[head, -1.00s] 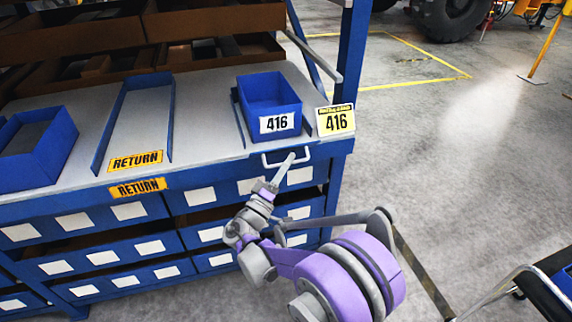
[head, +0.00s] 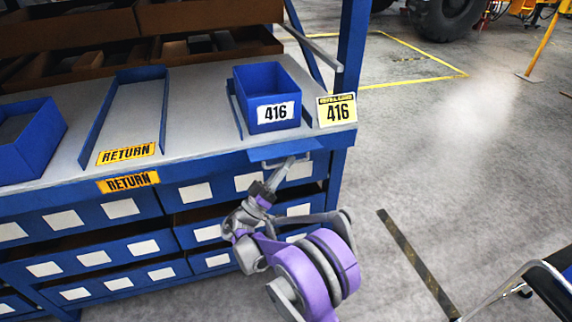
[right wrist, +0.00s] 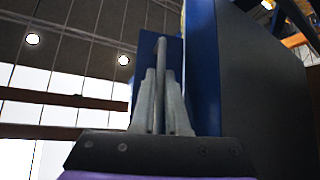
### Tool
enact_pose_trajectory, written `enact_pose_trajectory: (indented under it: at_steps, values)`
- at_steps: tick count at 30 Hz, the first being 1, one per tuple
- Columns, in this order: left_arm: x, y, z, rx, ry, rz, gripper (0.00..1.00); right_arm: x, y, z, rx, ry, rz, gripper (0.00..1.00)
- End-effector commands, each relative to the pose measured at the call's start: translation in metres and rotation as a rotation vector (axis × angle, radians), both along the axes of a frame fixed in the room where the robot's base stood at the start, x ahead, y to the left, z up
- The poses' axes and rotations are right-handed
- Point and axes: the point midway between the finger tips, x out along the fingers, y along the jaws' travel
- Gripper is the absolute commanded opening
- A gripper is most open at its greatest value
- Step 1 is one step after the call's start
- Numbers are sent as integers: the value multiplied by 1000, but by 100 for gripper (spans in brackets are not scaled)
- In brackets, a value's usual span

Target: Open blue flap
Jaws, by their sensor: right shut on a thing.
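The blue flap (head: 284,149) is at the front edge of the bench, below the blue bin marked 416. It tilts outward from the bench front, with a pale bar handle (head: 265,164) on it. My right gripper (head: 290,161) reaches up from below and is shut on this handle. In the right wrist view both fingers (right wrist: 161,95) close around the grey handle bar (right wrist: 160,60), and the blue flap plate (right wrist: 146,46) shows behind it. The fingers partly hide the handle in the head view. My left gripper is not in view.
The blue bin 416 (head: 262,86) stands on the grey bench top (head: 190,110) above the flap, beside a yellow 416 sign (head: 337,110). A blue bench post (head: 353,50) rises at the right. Labelled drawers sit below. The floor to the right is largely clear.

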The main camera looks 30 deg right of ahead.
Motion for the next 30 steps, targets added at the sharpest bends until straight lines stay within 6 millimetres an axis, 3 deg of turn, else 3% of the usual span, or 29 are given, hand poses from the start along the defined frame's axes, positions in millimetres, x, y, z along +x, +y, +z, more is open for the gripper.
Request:
enact_pose_trajectory:
  at_steps: [13,14,18,30]
  values:
    - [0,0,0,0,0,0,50,0,0,0,-2,-9,-1,0]
    - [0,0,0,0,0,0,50,0,0,0,-2,-9,-1,16]
    - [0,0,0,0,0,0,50,0,0,0,-2,-8,0,41]
    - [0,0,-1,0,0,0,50,0,8,-8,-2,-8,2,42]
